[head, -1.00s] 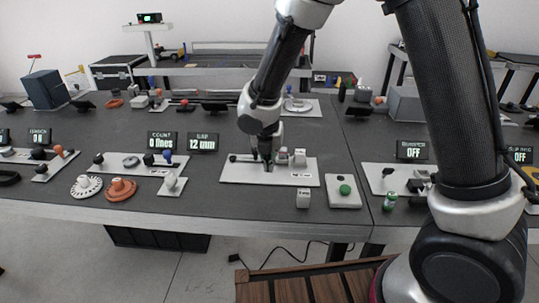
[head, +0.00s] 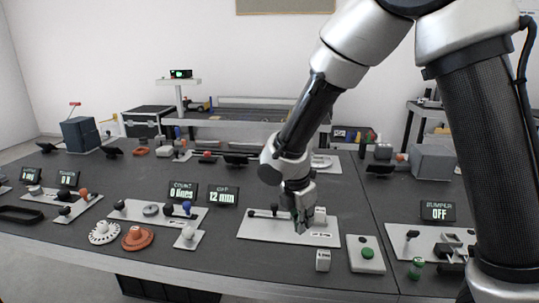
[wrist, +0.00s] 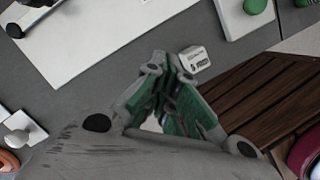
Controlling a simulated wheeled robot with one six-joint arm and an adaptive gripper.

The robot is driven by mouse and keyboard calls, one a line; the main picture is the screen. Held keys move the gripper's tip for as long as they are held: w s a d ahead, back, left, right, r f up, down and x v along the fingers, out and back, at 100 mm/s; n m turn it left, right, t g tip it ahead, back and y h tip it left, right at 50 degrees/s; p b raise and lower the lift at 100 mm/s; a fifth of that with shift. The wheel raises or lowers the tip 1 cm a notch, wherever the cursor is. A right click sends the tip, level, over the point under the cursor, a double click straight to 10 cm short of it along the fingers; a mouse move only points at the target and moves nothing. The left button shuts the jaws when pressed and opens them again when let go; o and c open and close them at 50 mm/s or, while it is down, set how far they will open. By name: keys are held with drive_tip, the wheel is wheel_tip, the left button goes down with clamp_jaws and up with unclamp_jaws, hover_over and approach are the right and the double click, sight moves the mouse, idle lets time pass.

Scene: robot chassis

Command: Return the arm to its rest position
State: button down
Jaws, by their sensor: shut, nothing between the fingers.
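My arm reaches in from the upper right of the head view and bends down over the dark table. In the wrist view the green-padded fingers of my gripper (wrist: 170,68) meet at the tips, with nothing held. A small white labelled block (wrist: 194,59) shows just beyond the tips there.
The small white block (head: 323,260) and a green-knobbed plate (head: 366,257) stand near the table's front edge. Small displays, including one reading 12 mm (head: 223,196), stand behind the plates. Orange (head: 138,238) and white (head: 104,232) discs lie at left. A slatted wooden surface (wrist: 266,105) shows below the edge.

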drive_tip(key=s+d+r+m+t+y, duration=0.1)
drive_tip(key=s+d+r+m, duration=0.8)
drive_tip(key=d+m, duration=0.3)
drive_tip(key=s+d+r+m+t+y, duration=0.1)
drive_tip(key=s+d+r+m+t, duration=0.1)
drive_tip(key=s+d+r+m, duration=0.8)
drive_tip(key=d+r+m, duration=0.1)
drive_tip(key=d+m, duration=0.2)
drive_tip(key=d, duration=0.1)
drive_tip(key=shift+r, duration=0.25)
